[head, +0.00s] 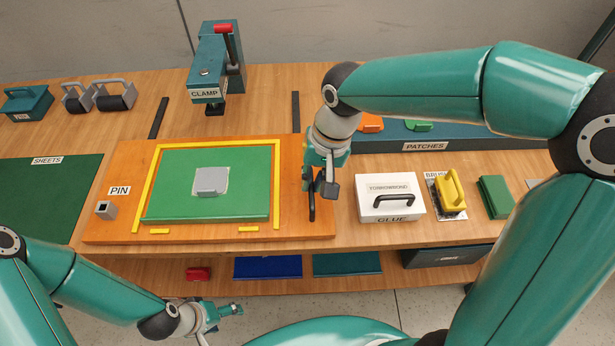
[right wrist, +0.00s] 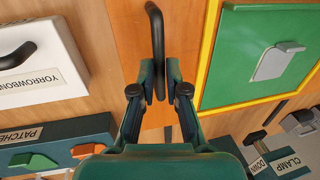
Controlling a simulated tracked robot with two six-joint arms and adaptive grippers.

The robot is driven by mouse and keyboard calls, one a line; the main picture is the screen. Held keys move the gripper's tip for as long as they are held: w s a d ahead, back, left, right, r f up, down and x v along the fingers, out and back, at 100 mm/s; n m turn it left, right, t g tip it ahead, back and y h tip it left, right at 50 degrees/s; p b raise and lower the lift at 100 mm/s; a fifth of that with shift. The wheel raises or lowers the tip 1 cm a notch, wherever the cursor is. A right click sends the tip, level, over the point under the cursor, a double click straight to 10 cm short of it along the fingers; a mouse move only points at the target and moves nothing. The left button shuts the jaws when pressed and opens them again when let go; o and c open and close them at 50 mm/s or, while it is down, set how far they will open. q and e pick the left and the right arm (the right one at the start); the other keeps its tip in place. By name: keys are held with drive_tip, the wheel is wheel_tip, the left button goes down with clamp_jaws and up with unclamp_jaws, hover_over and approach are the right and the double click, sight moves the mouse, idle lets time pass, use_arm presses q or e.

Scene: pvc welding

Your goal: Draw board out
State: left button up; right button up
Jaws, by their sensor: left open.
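The orange wooden board (head: 110,219) lies on the bench, with a yellow frame (head: 152,170) around a green sheet (head: 245,191). A grey patch piece (head: 210,182) with a raised tab sits on the sheet. A black bar handle (head: 312,206) stands at the board's right end and also shows in the right wrist view (right wrist: 156,40). My right gripper (head: 315,184) is over the handle, its fingers (right wrist: 160,85) closed around the bar, one on each side. My left gripper (head: 237,309) is open and empty, low in front of the bench.
A teal clamp (head: 207,75) stands behind the board. A grey pin block (head: 106,210) is at its left end. The white glue box (head: 390,205) and a yellow-handled tool (head: 450,193) stand to the right. The patches tray (head: 470,138) is behind them.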

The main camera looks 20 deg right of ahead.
drive_tip(key=o, duration=0.4)
drive_tip(key=shift+c, duration=0.2)
use_arm(q)
drive_tip(key=shift+s, duration=0.15)
use_arm(e)
wheel_tip(320, 180, up, 12)
drive_tip(key=d, duration=0.2)
drive_tip(key=shift+s+f, duration=0.15)
drive_tip(key=shift+s, duration=0.2)
use_arm(q)
drive_tip(key=shift+s, duration=0.15)
